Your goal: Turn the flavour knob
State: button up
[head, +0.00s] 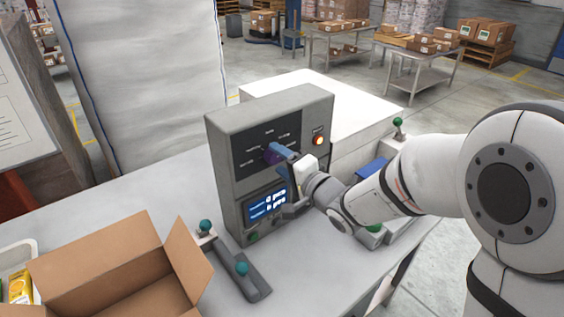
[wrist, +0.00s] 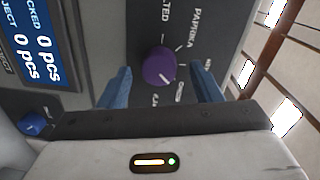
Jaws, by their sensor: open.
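The flavour knob (wrist: 160,67) is a round purple knob with a pale pointer line on the dark upper panel of a grey control box (head: 226,165). In the head view the knob (head: 270,156) is partly hidden by my gripper. My gripper (head: 284,152) is in front of the panel. In the wrist view its two blue fingers (wrist: 163,88) are apart, one to each side of the knob and a little below it in the picture. No contact with the knob shows. Printed labels ring the knob, one reading PAPRIKA.
A lit display (head: 267,204) is below the knob, and a glowing button (head: 318,140) is to its upper right. A white cabinet (head: 345,105) is behind the control box.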

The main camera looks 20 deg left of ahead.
jog(key=b+v, duration=0.1)
jog(key=v, duration=0.5)
jog(key=shift+s+d, duration=0.25)
jog(key=shift+d, duration=0.05)
